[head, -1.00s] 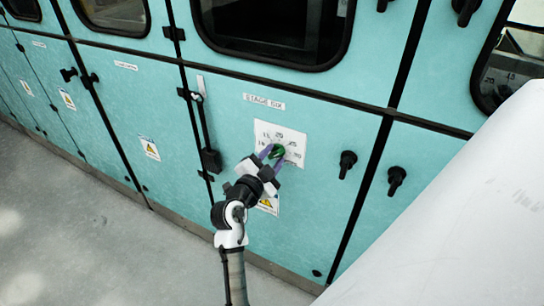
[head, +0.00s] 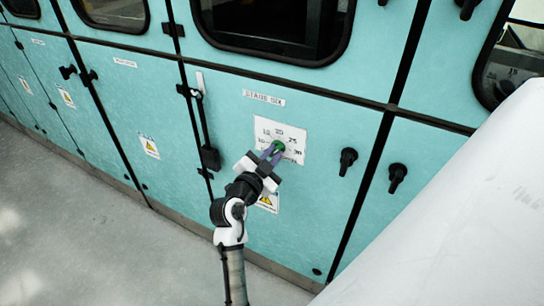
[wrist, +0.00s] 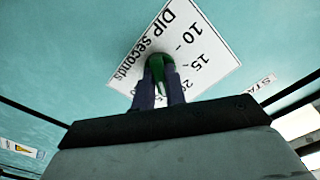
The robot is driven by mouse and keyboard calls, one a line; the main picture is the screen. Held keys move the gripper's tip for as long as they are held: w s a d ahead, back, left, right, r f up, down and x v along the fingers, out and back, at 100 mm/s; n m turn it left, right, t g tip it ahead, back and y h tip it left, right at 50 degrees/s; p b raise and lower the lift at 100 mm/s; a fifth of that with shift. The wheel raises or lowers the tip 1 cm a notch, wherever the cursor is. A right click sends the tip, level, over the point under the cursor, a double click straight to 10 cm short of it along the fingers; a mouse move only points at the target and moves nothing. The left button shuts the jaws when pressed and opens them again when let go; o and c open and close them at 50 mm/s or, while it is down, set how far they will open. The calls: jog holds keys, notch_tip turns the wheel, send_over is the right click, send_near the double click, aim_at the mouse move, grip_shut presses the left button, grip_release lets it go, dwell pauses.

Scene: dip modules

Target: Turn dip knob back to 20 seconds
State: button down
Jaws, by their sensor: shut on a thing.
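The green dip knob (head: 278,146) sits on a white dial plate (head: 292,134) on the teal cabinet door, under a "STAGE SIX" label. The plate carries numbers including 10, 15, 20, 25 and 30. My gripper (head: 273,150) has its two purple fingers shut on the knob, one on each side. In the wrist view the knob (wrist: 158,69) shows between the fingertips, with "DIP seconds", 10 and 15 readable beside it and the 20 partly covered. I cannot tell exactly which number the knob's pointer faces.
Black door handles (head: 347,160) and (head: 397,177) stick out right of the dial. A black latch rod (head: 206,130) runs down its left. A large white surface (head: 460,220) fills the lower right. Grey floor lies open at left.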

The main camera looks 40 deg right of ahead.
jog(key=n, duration=0.3)
jog(key=shift+b, duration=0.3)
jog(key=shift+n, duration=1.9)
jog(key=c, duration=1.4)
grip_release()
jog(key=shift+c, duration=0.2)
jog(key=shift+a, duration=0.1)
jog(key=b+v, duration=0.4)
jog(key=v, duration=0.9)
jog(key=shift+s+a, duration=0.15)
jog(key=shift+a, duration=0.15)
